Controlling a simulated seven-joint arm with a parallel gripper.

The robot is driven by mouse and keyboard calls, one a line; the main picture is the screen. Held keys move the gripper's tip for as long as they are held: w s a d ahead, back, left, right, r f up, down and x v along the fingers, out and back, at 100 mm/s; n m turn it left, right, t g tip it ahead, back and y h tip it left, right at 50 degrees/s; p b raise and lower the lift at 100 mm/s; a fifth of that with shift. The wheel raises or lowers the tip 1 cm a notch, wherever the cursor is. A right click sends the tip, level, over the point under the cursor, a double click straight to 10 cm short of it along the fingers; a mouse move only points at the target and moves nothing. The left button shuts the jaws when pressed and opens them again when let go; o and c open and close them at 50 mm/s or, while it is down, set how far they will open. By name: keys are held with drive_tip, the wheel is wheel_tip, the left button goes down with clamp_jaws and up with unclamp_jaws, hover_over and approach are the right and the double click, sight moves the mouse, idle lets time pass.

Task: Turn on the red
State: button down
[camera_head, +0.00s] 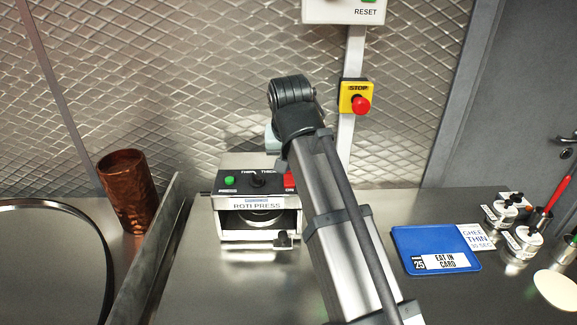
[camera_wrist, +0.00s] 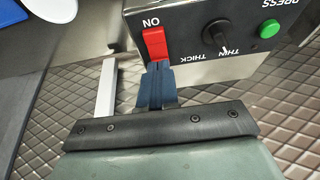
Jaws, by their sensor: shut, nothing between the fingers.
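The red rocker switch (camera_wrist: 154,44) sits on the black panel of the roti press, beside the letters "NO", which read upside down as "ON". In the head view a part of the red switch (camera_head: 290,180) shows at the right end of the panel, partly hidden by my arm. My gripper (camera_wrist: 157,68) is shut and empty, its blue fingertips at the lower edge of the red switch in the wrist view. I cannot tell whether they touch it. In the head view my gripper is hidden behind my arm.
The roti press (camera_head: 257,205) also carries a black knob (camera_wrist: 217,33) and a green button (camera_wrist: 269,28). A red stop button (camera_head: 361,105) is on the wall post. A copper tumbler (camera_head: 130,190) stands left, a blue tray (camera_head: 408,262) right. The counter before the press is clear.

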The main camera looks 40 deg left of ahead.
drive_tip(key=v, duration=1.2)
drive_tip(key=shift+s+d, duration=0.2)
drive_tip(key=shift+f, duration=0.15)
drive_tip(key=shift+w, duration=0.1)
